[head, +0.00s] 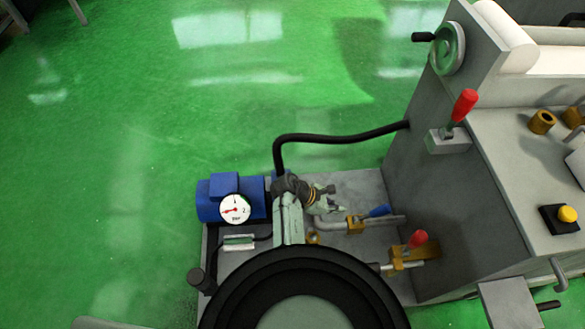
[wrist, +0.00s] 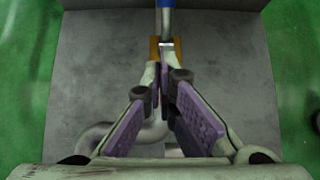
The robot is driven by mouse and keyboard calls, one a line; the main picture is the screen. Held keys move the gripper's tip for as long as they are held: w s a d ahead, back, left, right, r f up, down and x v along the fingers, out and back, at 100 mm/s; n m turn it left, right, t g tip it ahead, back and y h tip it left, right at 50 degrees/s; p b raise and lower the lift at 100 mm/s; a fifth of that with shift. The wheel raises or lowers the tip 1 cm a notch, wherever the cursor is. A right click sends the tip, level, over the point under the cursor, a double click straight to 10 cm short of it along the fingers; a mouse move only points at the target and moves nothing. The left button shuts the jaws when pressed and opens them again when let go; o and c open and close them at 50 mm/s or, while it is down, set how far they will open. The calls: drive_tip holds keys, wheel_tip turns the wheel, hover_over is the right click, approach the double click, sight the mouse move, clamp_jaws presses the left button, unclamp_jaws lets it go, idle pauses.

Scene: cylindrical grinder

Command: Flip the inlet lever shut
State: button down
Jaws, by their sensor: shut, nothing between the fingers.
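Two lever valves sit on the pipes beside the machine's base; no label shows which is the inlet. One has a blue lever (head: 379,211) on a brass body (head: 354,224), its handle pointing right, roughly along its pipe. The other has a red lever (head: 417,239), slanting up to the right, on a brass body nearer the camera. My gripper (head: 327,201) is shut and empty, just left of the blue lever's valve. In the wrist view, my fingertips (wrist: 160,73) are close to the brass body (wrist: 178,48) and blue lever (wrist: 166,4); contact cannot be told.
A blue motor (head: 215,200) and a pressure gauge (head: 235,209) stand left of my gripper. A black hose (head: 330,139) arches behind it to the grey machine side (head: 430,190). Another red lever (head: 463,105) stands higher on the machine. Green floor is clear at left.

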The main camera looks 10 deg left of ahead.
drive_tip(key=v, duration=1.1)
drive_tip(key=w+a+r+t+y+p, duration=0.1)
drive_tip(key=w+a+r+t+y, duration=0.1)
drive_tip(key=w+a, duration=0.4)
wheel_tip(320, 180, up, 3)
drive_tip(key=shift+w+a+f+m+t, duration=0.1)
drive_tip(key=shift+w+a+m+t, duration=0.25)
drive_tip(key=shift+a+t, duration=0.35)
